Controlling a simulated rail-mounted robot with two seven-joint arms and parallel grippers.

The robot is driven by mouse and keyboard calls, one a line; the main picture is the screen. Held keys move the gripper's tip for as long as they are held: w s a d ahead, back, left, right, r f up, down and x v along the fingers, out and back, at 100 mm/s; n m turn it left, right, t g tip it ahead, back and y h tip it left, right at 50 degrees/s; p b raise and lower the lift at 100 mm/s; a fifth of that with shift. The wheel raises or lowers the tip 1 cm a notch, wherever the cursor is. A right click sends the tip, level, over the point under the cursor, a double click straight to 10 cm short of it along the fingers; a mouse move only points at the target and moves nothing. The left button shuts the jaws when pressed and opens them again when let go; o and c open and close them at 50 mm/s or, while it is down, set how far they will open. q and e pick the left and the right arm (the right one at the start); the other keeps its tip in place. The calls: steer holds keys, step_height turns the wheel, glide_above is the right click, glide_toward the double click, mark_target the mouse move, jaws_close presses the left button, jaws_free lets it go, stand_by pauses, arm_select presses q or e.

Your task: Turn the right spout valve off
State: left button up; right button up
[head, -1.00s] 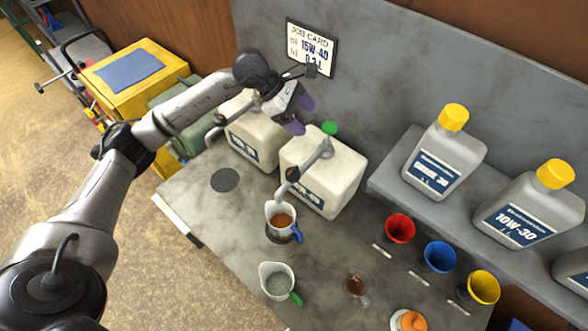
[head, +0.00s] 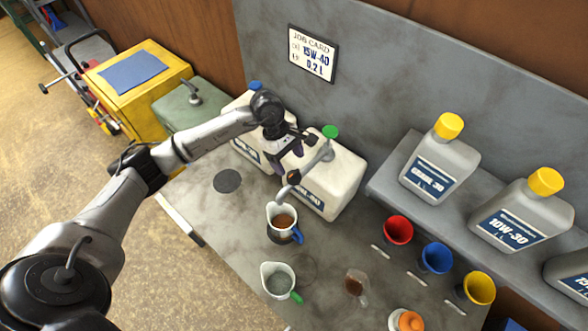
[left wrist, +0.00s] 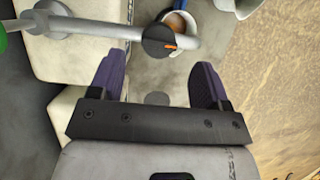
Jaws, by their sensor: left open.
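The right spout is a grey pipe (head: 312,163) coming from the white container (head: 338,182) with the green cap (head: 330,132). Its valve is a round black knob (left wrist: 158,41) with an orange mark in the left wrist view; it is small in the head view (head: 293,177). A jug with a blue handle (head: 281,234) stands under the spout outlet with brown liquid in it. My left gripper (head: 290,157) is open beside the spout, just up and left of the valve. In the left wrist view its purple fingers (left wrist: 155,75) are apart, with the knob beyond them, untouched. My right gripper is not in view.
A second white container (head: 247,147) stands behind my left gripper. A green-handled jug (head: 277,281), an amber cup (head: 355,285) and red, blue and yellow funnels (head: 437,258) are on the bench. The job card (head: 312,53) hangs on the back panel.

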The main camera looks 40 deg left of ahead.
mark_target(294, 173)
arm_select(q)
steer(key=shift+p+x, duration=0.65)
steer(key=shift+x, duration=2.1)
steer(key=c, duration=0.9)
